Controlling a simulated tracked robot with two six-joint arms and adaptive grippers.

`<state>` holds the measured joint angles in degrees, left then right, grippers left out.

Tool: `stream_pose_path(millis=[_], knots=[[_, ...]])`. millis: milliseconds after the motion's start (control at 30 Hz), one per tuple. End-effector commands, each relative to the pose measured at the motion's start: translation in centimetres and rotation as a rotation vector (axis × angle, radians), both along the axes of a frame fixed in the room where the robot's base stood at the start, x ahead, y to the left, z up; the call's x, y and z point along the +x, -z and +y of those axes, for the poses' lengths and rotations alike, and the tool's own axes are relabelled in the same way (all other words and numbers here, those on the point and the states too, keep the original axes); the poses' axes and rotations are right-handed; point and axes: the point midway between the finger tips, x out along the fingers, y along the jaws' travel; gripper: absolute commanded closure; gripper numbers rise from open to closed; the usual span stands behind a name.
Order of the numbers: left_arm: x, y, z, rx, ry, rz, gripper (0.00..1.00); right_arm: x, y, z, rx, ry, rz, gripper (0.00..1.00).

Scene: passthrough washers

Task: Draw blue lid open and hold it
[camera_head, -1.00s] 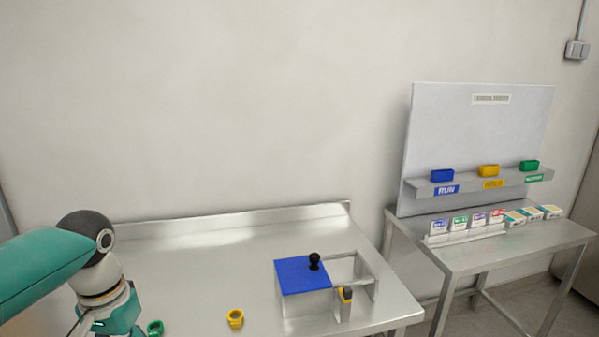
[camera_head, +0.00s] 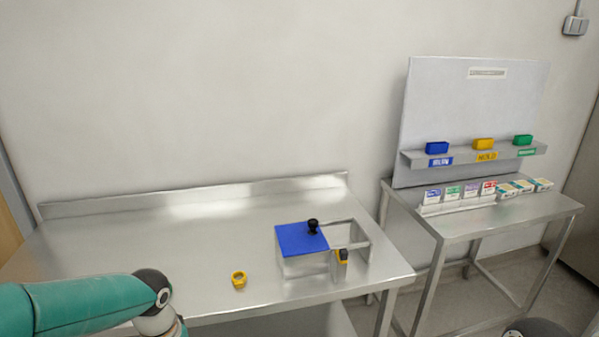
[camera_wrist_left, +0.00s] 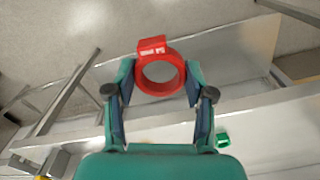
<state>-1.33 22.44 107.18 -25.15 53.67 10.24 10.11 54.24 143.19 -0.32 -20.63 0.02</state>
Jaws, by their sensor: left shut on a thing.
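The blue lid (camera_head: 298,240) lies flat over the left part of a clear and grey box (camera_head: 306,266) on the steel table. A black knob (camera_head: 312,226) stands at the lid's right edge. The right part of the box is uncovered. My left gripper (camera_wrist_left: 159,76) is shut on a red ring (camera_wrist_left: 152,46) with a small labelled block, held between its fingertips. In the head view only my left arm shows, at the lower left, well apart from the lid; its gripper is out of frame there. My right gripper is not in view.
A yellow ring (camera_head: 239,280) lies on the table left of the box. A yellow and black piece (camera_head: 342,256) is at the box's front right. A green piece (camera_wrist_left: 222,140) shows in the wrist view. A side table (camera_head: 470,222) with cards and a shelved board stands right.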

Motion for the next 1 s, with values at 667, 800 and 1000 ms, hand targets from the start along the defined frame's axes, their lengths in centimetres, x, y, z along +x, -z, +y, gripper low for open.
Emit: stream_pose_path(millis=[667, 800, 1000], knots=[[3.7, 8.1, -3.9, 0.000, -0.120, -0.002, 0.69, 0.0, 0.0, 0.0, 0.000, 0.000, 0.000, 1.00], [3.7, 8.1, -3.9, 0.000, -0.119, -0.001, 0.69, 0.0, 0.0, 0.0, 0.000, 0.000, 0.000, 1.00], [3.6, 8.1, -3.7, 0.000, -0.121, -0.001, 0.69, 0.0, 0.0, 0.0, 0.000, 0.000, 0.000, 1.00]])
